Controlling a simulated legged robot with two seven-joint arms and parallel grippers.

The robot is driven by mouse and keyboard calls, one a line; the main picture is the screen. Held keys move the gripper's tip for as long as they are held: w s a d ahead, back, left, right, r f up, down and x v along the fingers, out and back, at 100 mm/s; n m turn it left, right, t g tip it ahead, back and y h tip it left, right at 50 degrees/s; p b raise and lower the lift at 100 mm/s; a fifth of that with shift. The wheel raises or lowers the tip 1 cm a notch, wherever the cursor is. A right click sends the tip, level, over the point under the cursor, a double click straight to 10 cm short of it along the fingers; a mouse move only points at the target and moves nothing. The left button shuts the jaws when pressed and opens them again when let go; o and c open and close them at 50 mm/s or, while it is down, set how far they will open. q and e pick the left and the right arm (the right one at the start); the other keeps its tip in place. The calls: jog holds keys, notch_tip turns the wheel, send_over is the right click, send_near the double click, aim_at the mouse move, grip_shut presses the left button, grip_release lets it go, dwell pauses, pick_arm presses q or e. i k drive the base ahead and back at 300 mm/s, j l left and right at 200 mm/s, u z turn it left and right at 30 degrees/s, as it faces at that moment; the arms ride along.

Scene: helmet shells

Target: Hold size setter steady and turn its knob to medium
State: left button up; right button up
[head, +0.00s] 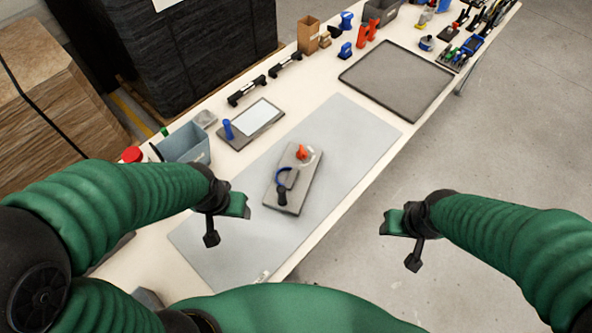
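The size setter (304,183) is a grey rectangular block lying on the pale grey mat in the middle of the head view. An orange-red knob (302,152) sits near its far end, beside a pale round dial marking. A blue curved part with a dark grip (281,194) is on its nearer half. The knob's setting is too small to read. My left gripper (240,206) is to the left of the size setter, apart from it. My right gripper (392,222) is well to the right, past the table's edge. Both look empty; their finger gaps are unclear.
The pale mat (350,125) is clear around the size setter. A board with a white panel and blue post (252,122) and a grey-blue bin (184,145) stand to the left. A dark grey tray (398,80) lies beyond. Several tools and blocks line the table's far side.

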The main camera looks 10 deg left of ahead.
aim_at(301, 154)
jog(key=i+l+u, duration=0.1)
jog(key=u, duration=0.35)
jog(key=l+u, duration=0.1)
jog(key=u, duration=0.3)
jog(key=i+l+u, duration=0.1)
jog(key=u, duration=0.35)
jog(key=l+u, duration=0.2)
jog(key=u, duration=0.25)
jog(key=l+u, duration=0.15)
jog(key=u, duration=0.3)
jog(key=l+u, duration=0.15)
jog(key=u, duration=0.25)
jog(key=k+l+u, duration=0.2)
jog(key=l, duration=0.35)
jog(key=k+l+u, duration=0.2)
jog(key=l, duration=0.35)
jog(key=k+l+u, duration=0.15)
jog(key=k+l, duration=0.2)
jog(key=l, duration=0.15)
jog(key=k+l+u, duration=0.2)
jog(key=l, duration=0.25)
jog(key=k, duration=0.1)
